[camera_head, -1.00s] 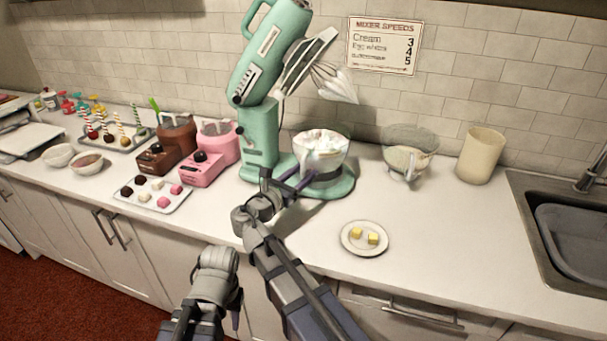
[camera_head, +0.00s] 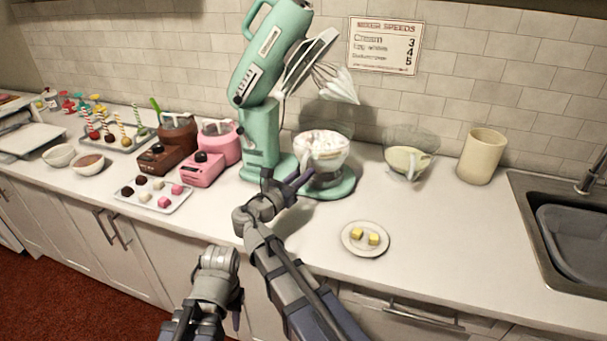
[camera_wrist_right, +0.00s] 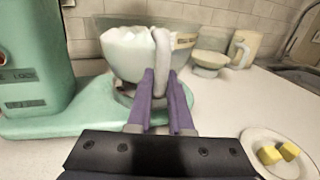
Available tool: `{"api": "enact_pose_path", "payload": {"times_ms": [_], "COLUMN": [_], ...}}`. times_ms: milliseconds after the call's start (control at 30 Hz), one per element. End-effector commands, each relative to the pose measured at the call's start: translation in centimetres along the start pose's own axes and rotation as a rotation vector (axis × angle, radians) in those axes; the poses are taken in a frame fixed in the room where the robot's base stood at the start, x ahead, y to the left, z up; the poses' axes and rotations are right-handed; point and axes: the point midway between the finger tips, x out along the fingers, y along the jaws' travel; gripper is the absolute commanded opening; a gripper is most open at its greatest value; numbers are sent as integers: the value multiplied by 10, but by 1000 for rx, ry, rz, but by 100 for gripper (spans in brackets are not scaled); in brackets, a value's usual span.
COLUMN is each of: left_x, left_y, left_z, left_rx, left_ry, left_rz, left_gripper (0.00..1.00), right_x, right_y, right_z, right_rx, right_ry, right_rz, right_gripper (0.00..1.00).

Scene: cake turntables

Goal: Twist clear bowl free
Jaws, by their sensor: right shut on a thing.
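The clear bowl (camera_head: 330,146) with white, lumpy contents sits on the round base of the mint-green mixer (camera_head: 262,105). It also shows in the right wrist view (camera_wrist_right: 130,55), with its pale handle (camera_wrist_right: 161,47) facing me. My right gripper (camera_head: 304,180) is at the bowl's front. In the wrist view its purple fingers (camera_wrist_right: 161,88) are shut on the lower part of the handle. My left gripper (camera_head: 236,318) hangs low in front of the counter, away from the bowl; its jaws are mostly hidden. The mixer's head is tilted up, with its whisk (camera_head: 335,82) clear above the bowl.
A second clear bowl with a handle (camera_head: 405,160) and a beige pitcher (camera_head: 481,156) stand to the right. A plate with yellow cubes (camera_head: 365,248) lies in front. A pink machine (camera_head: 205,165) stands to the left. The counter between plate and sink (camera_head: 575,245) is clear.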

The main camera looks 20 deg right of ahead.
Motion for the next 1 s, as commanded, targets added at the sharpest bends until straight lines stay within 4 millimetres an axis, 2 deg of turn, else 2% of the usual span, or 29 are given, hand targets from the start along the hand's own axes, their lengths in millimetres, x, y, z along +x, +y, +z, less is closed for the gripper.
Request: {"api": "enact_pose_path", "payload": {"times_ms": [600, 1000], "left_x": [0, 0], "left_y": [0, 0], "left_z": [0, 0], "left_rx": [0, 0], "left_ry": [0, 0], "left_rz": [0, 0], "left_gripper": [38, 38], "right_x": [0, 3], "right_y": [0, -16], "right_z": [0, 0], "right_rx": [-1, -1], "right_ry": [0, 1], "right_rz": [0, 106], "right_gripper": [0, 0]}}
